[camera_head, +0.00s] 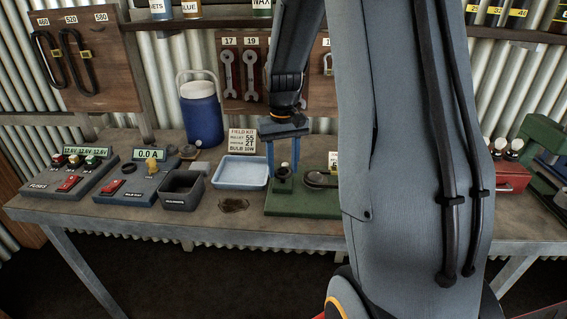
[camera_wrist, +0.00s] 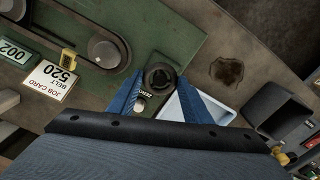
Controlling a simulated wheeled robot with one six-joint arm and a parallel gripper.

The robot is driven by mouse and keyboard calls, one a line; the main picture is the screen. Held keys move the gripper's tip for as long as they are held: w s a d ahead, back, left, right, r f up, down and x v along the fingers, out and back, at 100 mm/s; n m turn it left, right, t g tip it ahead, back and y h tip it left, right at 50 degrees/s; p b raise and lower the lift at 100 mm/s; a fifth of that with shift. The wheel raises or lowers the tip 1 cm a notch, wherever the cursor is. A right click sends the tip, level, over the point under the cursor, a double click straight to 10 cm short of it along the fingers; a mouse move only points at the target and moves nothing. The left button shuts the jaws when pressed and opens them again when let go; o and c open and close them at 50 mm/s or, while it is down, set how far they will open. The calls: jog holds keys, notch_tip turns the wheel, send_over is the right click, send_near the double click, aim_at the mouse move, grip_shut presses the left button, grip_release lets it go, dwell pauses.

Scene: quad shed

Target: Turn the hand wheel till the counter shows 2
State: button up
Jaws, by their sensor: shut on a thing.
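A dark round hand wheel (camera_wrist: 160,76) sits on the green base plate (camera_wrist: 180,25) of the belt device. My gripper (camera_wrist: 158,82) has its two blue fingers on either side of the wheel and is shut on it. In the head view my gripper (camera_head: 283,170) points straight down at the wheel, which is partly hidden between the fingers. A teal counter (camera_wrist: 11,51) at the left edge of the wrist view appears to read 002. A small part marked ZERO (camera_wrist: 147,96) lies beside the wheel, between the fingers.
A belt on pulleys (camera_wrist: 105,50) and a job card, BELT 520 (camera_wrist: 52,81), are beside the wheel. A pale blue tray (camera_head: 240,172) and a dark bin (camera_head: 181,190) stand to the left. A blue jug (camera_head: 201,115) stands behind. My arm hides the bench's right-middle part.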

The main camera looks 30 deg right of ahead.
aim_at(283, 171)
jog(key=shift+n, duration=0.3)
jog(key=o, duration=1.1)
jog(key=shift+c, duration=0.2)
notch_tip(283, 171, up, 8)
jog(key=b, duration=0.1)
jog(key=shift+b, duration=0.4)
jog(key=shift+f, duration=0.1)
jog(key=s+a+f+n, duration=0.1)
jog(key=s+a+f, duration=0.3)
jog(key=s+a, duration=0.3)
jog(key=s+a+f+t, duration=0.1)
jog(key=s+a+f, duration=0.4)
jog(key=s+a, duration=0.2)
jog(key=shift+s+a+f+n, duration=0.15)
jog(key=shift+s+a+n, duration=0.25)
jog(key=shift+s, duration=0.2)
